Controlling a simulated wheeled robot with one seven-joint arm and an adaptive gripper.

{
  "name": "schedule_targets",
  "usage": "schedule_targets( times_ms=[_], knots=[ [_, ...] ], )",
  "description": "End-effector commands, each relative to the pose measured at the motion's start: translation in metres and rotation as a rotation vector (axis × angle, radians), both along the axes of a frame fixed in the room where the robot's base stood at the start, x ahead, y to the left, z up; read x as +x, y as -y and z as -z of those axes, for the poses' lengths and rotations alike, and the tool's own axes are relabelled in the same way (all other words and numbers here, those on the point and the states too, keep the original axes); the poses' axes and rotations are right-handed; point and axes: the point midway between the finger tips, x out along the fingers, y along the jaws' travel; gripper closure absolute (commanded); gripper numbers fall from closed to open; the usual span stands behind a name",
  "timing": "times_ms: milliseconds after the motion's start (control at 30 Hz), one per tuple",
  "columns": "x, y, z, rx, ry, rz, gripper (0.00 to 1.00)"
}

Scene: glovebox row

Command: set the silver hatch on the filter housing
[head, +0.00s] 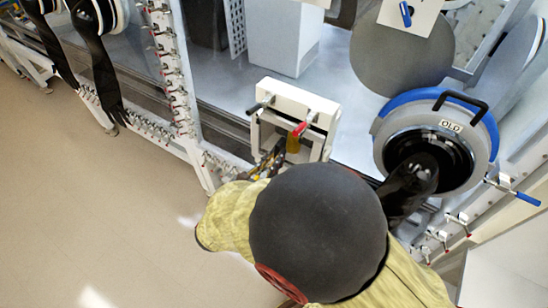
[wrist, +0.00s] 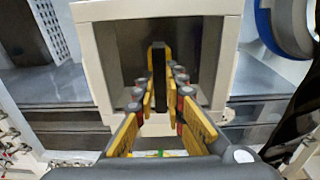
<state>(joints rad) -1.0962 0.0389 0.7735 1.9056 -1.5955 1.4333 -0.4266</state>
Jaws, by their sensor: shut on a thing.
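The filter housing (head: 296,106) is a cream box frame on the glovebox front; its square front frame (wrist: 100,60) fills the middle of the wrist view. My gripper (wrist: 160,95), with yellow-padded fingers, reaches into this frame. It is shut on a black upright bar, which I take as the handle of the silver hatch (wrist: 159,80). A grey surface shows behind the bar; I cannot tell whether it is the hatch plate or the housing's inside. In the head view my gripper (head: 268,162) is at the housing's front, partly hidden by my arm.
A round blue-rimmed port (head: 440,98) labelled OLD is at the right. Black gloves (head: 104,75) hang at the upper left. The floor (head: 110,200) at the left is clear.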

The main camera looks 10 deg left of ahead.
Motion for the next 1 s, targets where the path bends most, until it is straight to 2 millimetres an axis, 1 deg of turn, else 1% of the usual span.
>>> schedule_targets(
  times_ms=[600, 1000],
  knots=[
    [0.0097, 0.0038, 0.0001, 0.001, 0.002, 0.000, 1.00],
    [0.0104, 0.0039, 0.0002, 0.001, 0.002, 0.000, 1.00]
  ],
)
